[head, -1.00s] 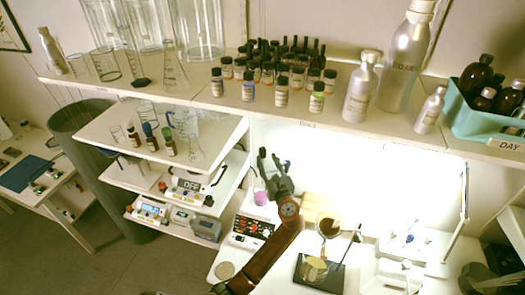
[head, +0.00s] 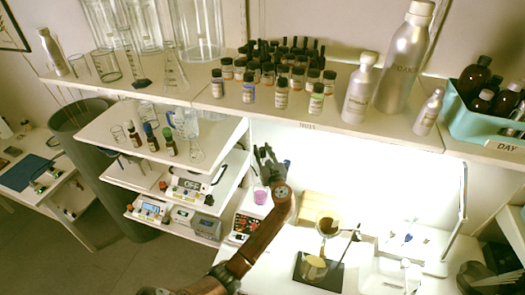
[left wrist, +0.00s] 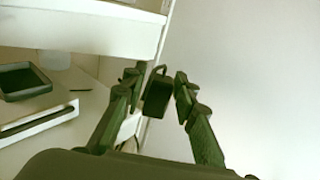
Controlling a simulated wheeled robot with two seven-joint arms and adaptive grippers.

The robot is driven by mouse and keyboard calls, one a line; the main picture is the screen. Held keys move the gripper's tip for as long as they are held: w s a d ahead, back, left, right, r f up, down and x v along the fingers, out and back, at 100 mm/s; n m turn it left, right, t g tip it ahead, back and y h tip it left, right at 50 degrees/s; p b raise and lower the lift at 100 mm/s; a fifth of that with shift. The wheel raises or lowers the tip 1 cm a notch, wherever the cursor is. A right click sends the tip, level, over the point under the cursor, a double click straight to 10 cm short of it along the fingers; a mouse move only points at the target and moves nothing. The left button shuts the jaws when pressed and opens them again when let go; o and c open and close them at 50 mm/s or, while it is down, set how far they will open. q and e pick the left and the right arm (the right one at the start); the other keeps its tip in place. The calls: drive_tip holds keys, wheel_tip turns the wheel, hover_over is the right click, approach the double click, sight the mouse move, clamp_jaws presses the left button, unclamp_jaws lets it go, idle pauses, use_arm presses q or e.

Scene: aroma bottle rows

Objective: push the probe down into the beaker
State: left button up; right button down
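My left gripper (head: 268,157) is above the beaker of pink liquid (head: 261,195), which stands at the left of the lit bench bay. In the left wrist view my left gripper (left wrist: 159,84) has its fingers spread on both sides of a small black block with a hooked top (left wrist: 157,95), which looks like the probe's head. Narrow gaps seem to show between block and fingers. I cannot make out the probe's lower part or whether it is in the liquid. My right gripper is not in view.
A stirrer with a red and black panel (head: 247,227) is below the beaker. A shelf of bottles (head: 330,128) runs above the bay. Racks with glassware and devices (head: 184,187) stand to the left. A funnel stand (head: 326,228) and white tray (head: 385,275) are to the right.

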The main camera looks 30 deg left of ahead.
use_arm(q)
clamp_jaws()
idle(0.3)
wheel_tip(320, 180, down, 10)
drive_tip(key=b, duration=0.4)
drive_tip(key=shift+r+b, duration=0.25)
drive_tip(key=shift+b, duration=0.15)
drive_tip(key=shift+f, duration=0.3)
drive_tip(key=shift+o, duration=1.4)
unclamp_jaws()
drive_tip(key=shift+o, duration=0.3)
drive_tip(key=shift+s, duration=0.1)
